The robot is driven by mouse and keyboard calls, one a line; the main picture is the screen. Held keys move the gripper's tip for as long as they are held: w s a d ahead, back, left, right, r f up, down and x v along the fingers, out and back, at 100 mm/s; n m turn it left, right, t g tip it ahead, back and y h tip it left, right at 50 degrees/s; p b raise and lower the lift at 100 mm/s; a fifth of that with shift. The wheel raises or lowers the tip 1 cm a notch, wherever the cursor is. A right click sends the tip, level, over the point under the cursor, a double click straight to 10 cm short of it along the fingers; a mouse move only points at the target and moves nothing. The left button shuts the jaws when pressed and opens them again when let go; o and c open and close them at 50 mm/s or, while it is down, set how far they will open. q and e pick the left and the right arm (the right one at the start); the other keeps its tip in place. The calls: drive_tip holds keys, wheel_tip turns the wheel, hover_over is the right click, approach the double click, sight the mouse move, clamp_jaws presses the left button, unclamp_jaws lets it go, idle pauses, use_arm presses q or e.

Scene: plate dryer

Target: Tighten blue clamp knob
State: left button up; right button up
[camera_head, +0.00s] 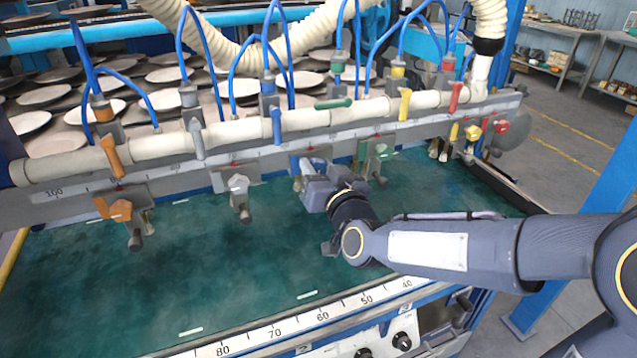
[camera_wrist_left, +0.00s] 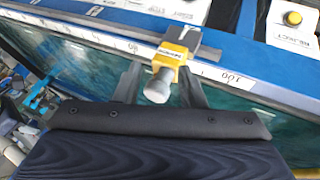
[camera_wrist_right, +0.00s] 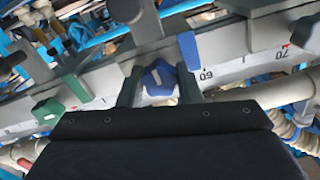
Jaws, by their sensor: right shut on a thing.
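The blue clamp knob (camera_wrist_right: 160,78) is a lobed star-shaped knob, seen in the right wrist view between the fingers of my right gripper (camera_wrist_right: 158,88). My right gripper is shut on it. In the head view the right gripper (camera_head: 308,174) is at the blue clamp (camera_head: 294,165) on the middle of the ruled rail and hides most of the knob. My left gripper (camera_wrist_left: 160,88) shows only in its wrist view. Its fingers stand apart, with a yellow clamp (camera_wrist_left: 172,58) and its pale grey screw end in view between and beyond them.
The orange clamp knob (camera_head: 120,210) and grey clamp knob (camera_head: 238,184) are left of my right gripper. The green clamp knob (camera_head: 380,151), yellow knob (camera_head: 473,132) and red knob (camera_head: 501,127) are to its right. Blue hoses arch above the pale pipe (camera_head: 240,131). The green bed below is clear.

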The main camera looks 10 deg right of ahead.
drive_tip(key=m+b, duration=0.2)
drive_tip(key=m, duration=0.1)
drive_tip(key=m+b, duration=0.1)
drive_tip(key=b, duration=0.1)
drive_tip(key=shift+f+m, duration=0.25)
drive_tip(key=shift+m, duration=0.15)
drive_tip(key=m+b, duration=0.3)
drive_tip(key=shift+m, duration=0.3)
drive_tip(key=m+b, duration=0.3)
drive_tip(key=m, duration=0.2)
drive_tip(key=shift+r+m+b, duration=0.1)
drive_tip(key=shift+m+b, duration=0.95)
drive_tip(key=shift+m, duration=1.35)
drive_tip(key=o, duration=1)
drive_tip(key=shift+c, duration=0.2)
drive_tip(key=shift+r, duration=0.1)
